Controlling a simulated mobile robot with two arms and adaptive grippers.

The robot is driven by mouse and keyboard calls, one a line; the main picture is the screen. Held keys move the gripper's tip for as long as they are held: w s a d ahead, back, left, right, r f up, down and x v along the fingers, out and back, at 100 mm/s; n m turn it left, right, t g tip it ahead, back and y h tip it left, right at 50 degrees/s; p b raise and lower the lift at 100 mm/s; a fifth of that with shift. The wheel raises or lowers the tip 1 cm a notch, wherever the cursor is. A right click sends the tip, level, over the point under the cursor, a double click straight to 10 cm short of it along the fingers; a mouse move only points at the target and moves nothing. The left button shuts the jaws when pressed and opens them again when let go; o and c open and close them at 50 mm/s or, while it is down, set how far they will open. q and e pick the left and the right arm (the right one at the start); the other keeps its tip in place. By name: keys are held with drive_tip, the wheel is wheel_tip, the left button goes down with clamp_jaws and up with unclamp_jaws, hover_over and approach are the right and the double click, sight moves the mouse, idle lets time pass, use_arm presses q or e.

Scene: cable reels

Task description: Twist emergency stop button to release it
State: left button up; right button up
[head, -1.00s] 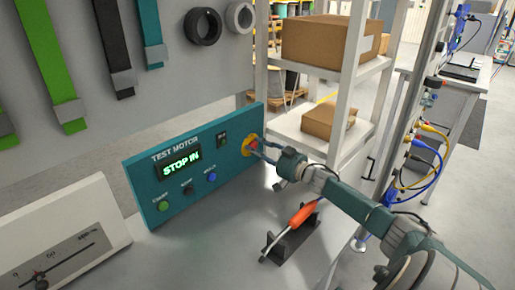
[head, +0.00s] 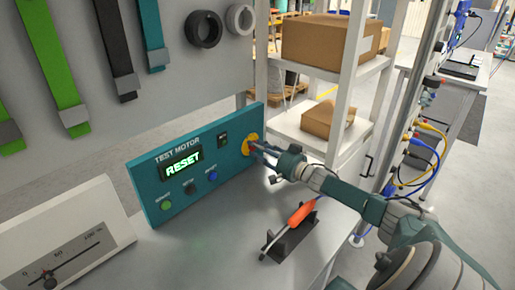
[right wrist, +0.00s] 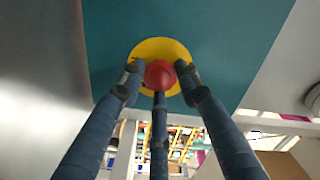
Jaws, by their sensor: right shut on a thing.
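The red emergency stop button (right wrist: 160,74) sits on a yellow disc (head: 251,143) at the right end of the teal TEST MOTOR panel (head: 232,166). In the right wrist view the fingers of my right gripper (right wrist: 160,80) are closed around the red button, with fingers on both sides and one below. In the head view my right gripper (head: 262,150) reaches the disc and hides most of the button. The panel display (head: 181,164) reads RESET in green. My left gripper is out of view.
The panel also has a green, a dark and a blue button (head: 213,177). A white gauge box (head: 70,240) stands at left. Shelves with cardboard boxes (head: 330,40) stand behind.

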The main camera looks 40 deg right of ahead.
drive_tip(key=shift+w+d+r, duration=0.1)
drive_tip(key=shift+d+r, duration=0.2)
drive_tip(key=shift+r, duration=0.25)
drive_tip(key=o, duration=1.2)
drive_tip(key=shift+c, duration=0.2)
drive_tip(key=shift+f, duration=0.25)
drive_tip(key=shift+a+f, duration=0.1)
drive_tip(key=s+d, duration=0.1)
drive_tip(key=s, duration=1.1)
